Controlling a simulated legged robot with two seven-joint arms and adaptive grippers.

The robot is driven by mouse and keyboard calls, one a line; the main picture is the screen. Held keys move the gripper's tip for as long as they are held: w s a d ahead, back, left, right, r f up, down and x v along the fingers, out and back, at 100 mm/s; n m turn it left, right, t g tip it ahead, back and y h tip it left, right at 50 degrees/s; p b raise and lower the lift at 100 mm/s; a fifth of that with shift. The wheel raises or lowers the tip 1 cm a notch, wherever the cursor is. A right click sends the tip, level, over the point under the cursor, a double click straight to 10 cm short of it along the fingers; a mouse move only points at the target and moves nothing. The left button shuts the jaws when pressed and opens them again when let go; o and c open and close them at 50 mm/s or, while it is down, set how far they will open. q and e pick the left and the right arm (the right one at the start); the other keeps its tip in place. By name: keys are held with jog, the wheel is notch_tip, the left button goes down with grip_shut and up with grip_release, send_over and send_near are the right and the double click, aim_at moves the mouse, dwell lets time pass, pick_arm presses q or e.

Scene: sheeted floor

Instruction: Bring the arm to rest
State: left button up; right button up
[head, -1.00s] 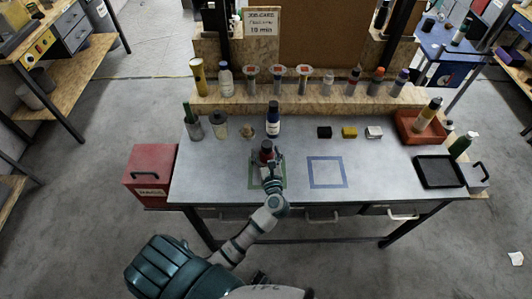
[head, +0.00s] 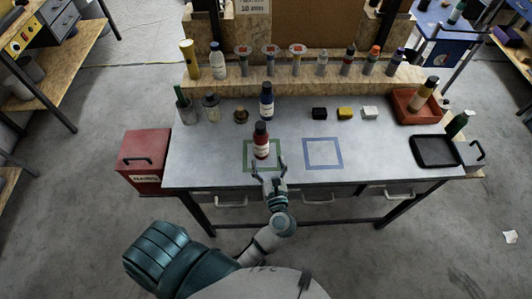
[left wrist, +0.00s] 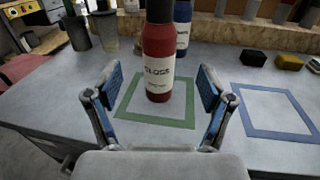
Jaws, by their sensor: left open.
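My left gripper (head: 269,172) is open and empty at the front edge of the grey workbench (head: 390,148). Its fingers point towards a red bottle (head: 261,145) with a dark cap and a white label. The bottle stands upright inside the green square outline (head: 247,161). In the left wrist view the red bottle (left wrist: 158,62) stands beyond and between the two open fingers, apart from them, and its cap is cut off at the top. My right gripper does not show in either view.
A blue bottle (head: 267,103) stands behind the red one. The blue square outline (head: 339,163) to the right is empty. A red box (head: 143,158) is at the bench's left end, and a black tray (head: 435,151) and red bin (head: 413,108) are at the right.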

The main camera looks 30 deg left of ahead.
pick_arm(q)
jog(key=shift+s+d, duration=0.15)
jog(key=shift+d, duration=0.05)
dwell(0.4)
